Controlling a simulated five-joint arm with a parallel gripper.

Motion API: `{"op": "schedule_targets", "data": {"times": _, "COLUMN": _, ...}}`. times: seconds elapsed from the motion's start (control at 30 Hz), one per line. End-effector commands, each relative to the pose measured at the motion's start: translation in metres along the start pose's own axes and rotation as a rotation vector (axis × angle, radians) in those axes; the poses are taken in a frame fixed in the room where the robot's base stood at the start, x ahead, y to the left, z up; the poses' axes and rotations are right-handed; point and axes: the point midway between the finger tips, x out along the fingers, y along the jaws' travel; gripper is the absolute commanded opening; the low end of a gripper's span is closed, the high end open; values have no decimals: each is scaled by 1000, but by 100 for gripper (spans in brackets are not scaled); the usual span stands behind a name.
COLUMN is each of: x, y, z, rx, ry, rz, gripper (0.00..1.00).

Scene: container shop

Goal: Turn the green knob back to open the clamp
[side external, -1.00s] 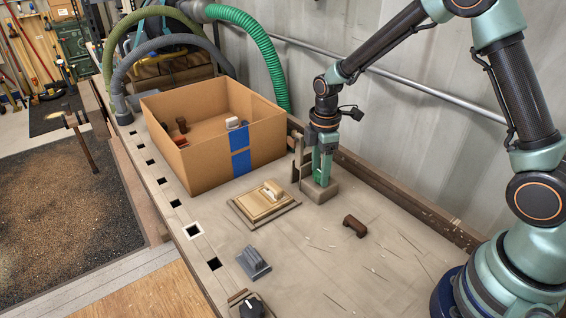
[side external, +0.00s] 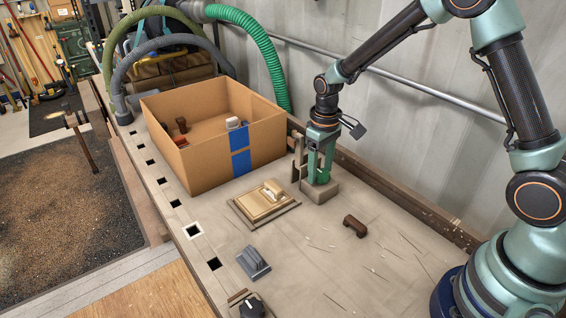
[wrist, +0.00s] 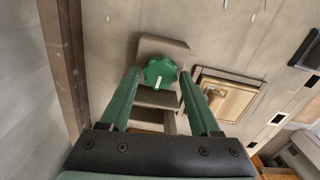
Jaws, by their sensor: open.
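The green knob (wrist: 160,71) has a scalloped edge and a white mark pointing toward the bottom of the wrist view. It sits on the grey-brown clamp (wrist: 165,47). In the side view, the knob (side external: 322,178) shows low between my fingers, above the clamp's block (side external: 320,194) near the wall. My gripper (wrist: 160,72) is open, with one finger on each side of the knob. In the wrist view a gap shows on both sides. My gripper (side external: 320,172) points down over the clamp in the side view. What the clamp's jaws hold is unclear.
A cardboard box (side external: 205,160) with blue tape stands left of the clamp. A wooden plate with a handle (side external: 262,204), a dark brown piece (side external: 354,226), a grey block (side external: 253,263) and a black dial (side external: 250,307) sit on the bench. The wall runs close behind.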

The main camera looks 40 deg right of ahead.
Motion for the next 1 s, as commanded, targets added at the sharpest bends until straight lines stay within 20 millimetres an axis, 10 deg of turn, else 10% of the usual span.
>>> {"op": "schedule_targets", "data": {"times": 0.83, "x": 0, "y": 4, "z": 2, "rx": 928, "ry": 0, "rz": 0, "gripper": 63}}
{"op": "schedule_targets", "data": {"times": 1.0, "x": -36, "y": 4, "z": 0, "rx": 917, "ry": 6, "rz": -2, "gripper": 63}}
